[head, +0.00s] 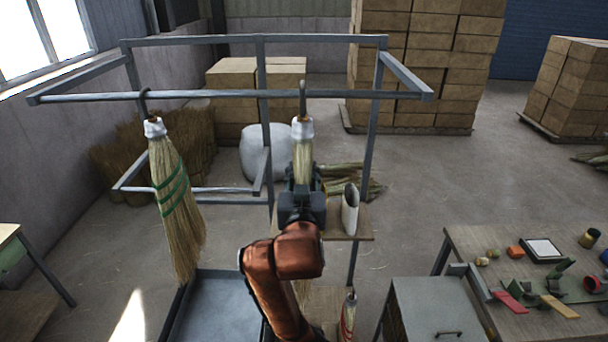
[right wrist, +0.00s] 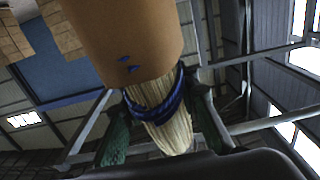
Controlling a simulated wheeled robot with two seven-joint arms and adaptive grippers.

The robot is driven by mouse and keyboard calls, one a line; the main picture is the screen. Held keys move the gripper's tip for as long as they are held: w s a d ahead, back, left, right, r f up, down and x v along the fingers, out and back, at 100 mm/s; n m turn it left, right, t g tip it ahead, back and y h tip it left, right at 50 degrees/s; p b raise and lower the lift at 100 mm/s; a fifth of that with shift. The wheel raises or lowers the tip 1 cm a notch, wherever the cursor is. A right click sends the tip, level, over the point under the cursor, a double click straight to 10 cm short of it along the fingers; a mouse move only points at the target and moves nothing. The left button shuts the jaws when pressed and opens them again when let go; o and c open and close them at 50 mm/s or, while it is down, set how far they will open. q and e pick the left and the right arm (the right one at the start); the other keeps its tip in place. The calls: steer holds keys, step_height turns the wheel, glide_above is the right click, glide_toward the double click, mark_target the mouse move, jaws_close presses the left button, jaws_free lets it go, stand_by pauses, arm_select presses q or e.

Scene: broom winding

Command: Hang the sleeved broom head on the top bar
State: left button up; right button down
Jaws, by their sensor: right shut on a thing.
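The sleeved broom head (head: 303,150) stands upright at the middle of the front top bar (head: 200,96), its pale sleeve (head: 302,129) uppermost. Its dark hook (head: 303,88) overlaps the bar; I cannot tell whether it rests on it. My right gripper (head: 303,186) is shut on the broom head below the sleeve. In the right wrist view, the fingers (right wrist: 160,130) flank the straw (right wrist: 172,138) and blue binding (right wrist: 157,108), beneath the tan-looking sleeve (right wrist: 125,40). My left gripper is not in view.
A green-banded broom head (head: 178,205) hangs at the bar's left. A white sleeve (head: 350,210) stands on a small shelf (head: 352,236) at right. A red-banded broom head (head: 347,320) is lower down. A workbench (head: 460,240) with loose parts stands at right.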

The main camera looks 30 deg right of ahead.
steer(key=shift+b+x, duration=0.9)
steer(key=shift+x, duration=2.55)
steer(key=shift+d+f+b, duration=0.15)
steer(key=shift+f+b, duration=0.45)
steer(key=shift+f, duration=0.5)
